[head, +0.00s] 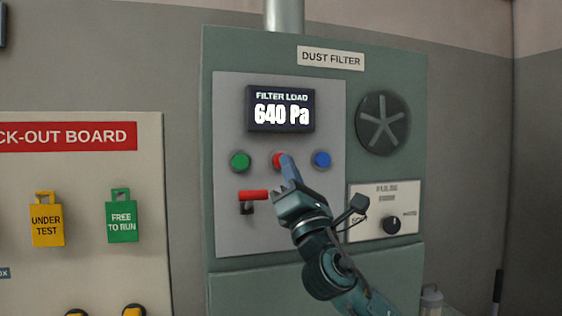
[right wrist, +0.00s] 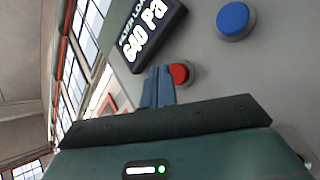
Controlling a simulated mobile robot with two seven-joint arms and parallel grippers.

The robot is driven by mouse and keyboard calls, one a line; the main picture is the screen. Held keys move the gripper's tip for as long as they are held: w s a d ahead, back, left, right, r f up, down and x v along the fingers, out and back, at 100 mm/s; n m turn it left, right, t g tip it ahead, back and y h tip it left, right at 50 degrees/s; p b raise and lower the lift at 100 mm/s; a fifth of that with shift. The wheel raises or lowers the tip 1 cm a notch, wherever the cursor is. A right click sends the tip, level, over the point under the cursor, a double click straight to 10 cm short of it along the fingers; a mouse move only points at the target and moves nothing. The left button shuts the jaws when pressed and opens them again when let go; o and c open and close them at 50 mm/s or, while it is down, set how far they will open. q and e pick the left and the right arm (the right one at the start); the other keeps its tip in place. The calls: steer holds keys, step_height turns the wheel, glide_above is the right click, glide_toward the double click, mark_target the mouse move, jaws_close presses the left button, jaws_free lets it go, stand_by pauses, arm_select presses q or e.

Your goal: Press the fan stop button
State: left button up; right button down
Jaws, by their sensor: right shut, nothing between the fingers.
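The red button (head: 276,159) sits in the middle of a row of three under the display on the dust filter panel. A green button (head: 240,161) is to its left and a blue button (head: 321,159) to its right. My right gripper (head: 287,161) is shut and empty, its fingertips in front of the red button and hiding part of it. In the right wrist view the shut fingers (right wrist: 160,72) end right beside the red button (right wrist: 180,73); I cannot tell if they touch it. The blue button (right wrist: 234,17) shows above. My left gripper is not in view.
The display (head: 281,108) reads FILTER LOAD 640 Pa. A red-handled lever (head: 254,195) is below the buttons, close to my right gripper. A round fan (head: 383,123) and a black knob (head: 391,225) are to the right. A lock-out board (head: 90,170) with tags is at left.

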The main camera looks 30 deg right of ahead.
steer(key=shift+w, duration=0.1)
stand_by(0.5)
steer(key=shift+w+d, duration=0.1)
steer(key=shift+w, duration=0.25)
steer(key=shift+w+d, duration=0.2)
steer(key=shift+w, duration=0.45)
stand_by(0.9)
steer(key=shift+s+a, duration=0.1)
steer(key=shift+s, duration=0.05)
steer(key=shift+s+a+f, duration=0.1)
steer(key=shift+s+a, duration=0.1)
steer(key=shift+s, duration=0.65)
steer(key=shift+s, duration=0.1)
steer(key=s, duration=0.2)
steer(key=s+a+p, duration=0.1)
steer(key=s, duration=0.2)
steer(key=shift+s+a, duration=0.2)
steer(key=shift+s, duration=0.15)
